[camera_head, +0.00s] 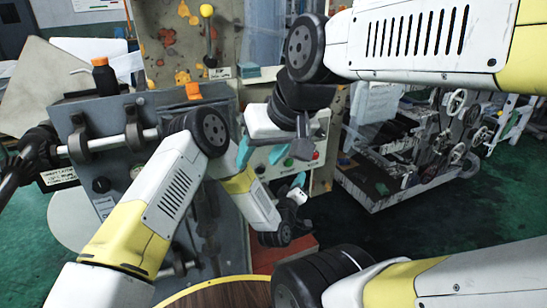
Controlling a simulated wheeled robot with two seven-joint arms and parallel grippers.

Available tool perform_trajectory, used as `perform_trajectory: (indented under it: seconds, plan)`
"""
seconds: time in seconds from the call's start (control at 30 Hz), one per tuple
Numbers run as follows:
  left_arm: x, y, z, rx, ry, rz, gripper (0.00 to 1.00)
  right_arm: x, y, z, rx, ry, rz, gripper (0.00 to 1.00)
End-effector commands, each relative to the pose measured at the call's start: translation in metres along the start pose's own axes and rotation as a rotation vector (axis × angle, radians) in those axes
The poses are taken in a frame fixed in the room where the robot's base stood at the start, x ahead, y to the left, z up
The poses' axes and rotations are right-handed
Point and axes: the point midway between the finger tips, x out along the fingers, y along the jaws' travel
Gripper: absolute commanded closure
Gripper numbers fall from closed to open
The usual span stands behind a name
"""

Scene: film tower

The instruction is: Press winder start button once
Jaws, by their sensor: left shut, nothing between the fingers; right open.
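A pale control panel (300,169) on the machine carries a green button (288,162) and a red button (316,155) to its right. Which one is labelled winder start is too small to read. My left gripper (299,181) has its teal fingers shut, with nothing between them, just below and right of the green button in the picture. I cannot tell whether it touches the panel. My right gripper (260,154) hangs in front of the panel's left part, its teal fingers apart and empty. It hides some of the panel.
A roller shaft (115,142) and a black bottle with an orange cap (104,77) are at the left. A yellow-knobbed lever (208,33) stands above the panel. A wheeled rack (405,150) stands at the right. Dark green floor lies between.

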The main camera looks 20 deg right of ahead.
Motion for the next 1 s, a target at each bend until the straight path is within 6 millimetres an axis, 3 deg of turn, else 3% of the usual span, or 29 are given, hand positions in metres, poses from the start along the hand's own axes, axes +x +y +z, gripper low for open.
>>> perform_trajectory:
  seconds: [0.4,1.0]
  plan:
    - [0.033,-0.024,-0.024,-0.001,0.001,0.001,1.0,0.0,0.0,0.0,0.0,0.0,0.0,0.48]
    - [0.036,-0.026,-0.026,0.0,-0.001,0.0,1.0,0.0,0.0,0.0,0.0,0.0,0.0,0.48]
